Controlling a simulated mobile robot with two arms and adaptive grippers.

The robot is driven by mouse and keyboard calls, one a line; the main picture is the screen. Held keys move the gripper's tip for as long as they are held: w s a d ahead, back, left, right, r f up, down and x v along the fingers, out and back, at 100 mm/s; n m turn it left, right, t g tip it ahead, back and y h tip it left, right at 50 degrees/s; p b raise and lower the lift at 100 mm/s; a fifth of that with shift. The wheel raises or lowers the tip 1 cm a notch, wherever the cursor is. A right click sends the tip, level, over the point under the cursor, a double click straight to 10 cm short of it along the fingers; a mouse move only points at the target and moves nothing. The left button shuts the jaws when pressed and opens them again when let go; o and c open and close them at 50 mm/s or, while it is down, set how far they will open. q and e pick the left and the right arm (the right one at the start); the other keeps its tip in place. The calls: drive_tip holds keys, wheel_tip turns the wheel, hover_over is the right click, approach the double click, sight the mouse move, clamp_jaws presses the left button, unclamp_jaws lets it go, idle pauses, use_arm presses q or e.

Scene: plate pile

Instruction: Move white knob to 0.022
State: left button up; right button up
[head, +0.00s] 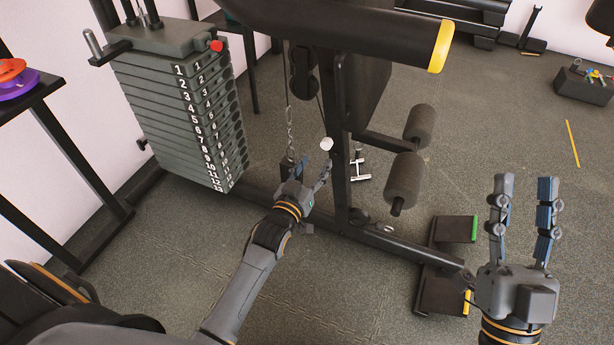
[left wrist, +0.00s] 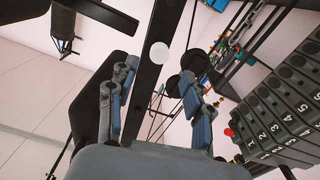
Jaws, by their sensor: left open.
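The white knob (head: 326,143) is a small round cap on the dark upright post of the weight machine. In the left wrist view the white knob (left wrist: 159,53) lies ahead of my fingers, roughly between them. My left gripper (head: 314,167) is open and empty, just below the knob in the head view, and appears apart from it. In the left wrist view its fingers (left wrist: 160,78) stand spread on either side. My right gripper (head: 525,186) is open and empty at the right, with its fingers pointing up, far from the knob.
A stack of numbered weight plates (head: 180,115) with a red knob (head: 216,46) stands left of the post. Padded rollers (head: 404,180) sit right of it. A black rack with colored discs (head: 15,82) is at the far left. The floor at right is mostly clear.

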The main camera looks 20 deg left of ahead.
use_arm(q)
drive_tip(key=shift+s, duration=2.3)
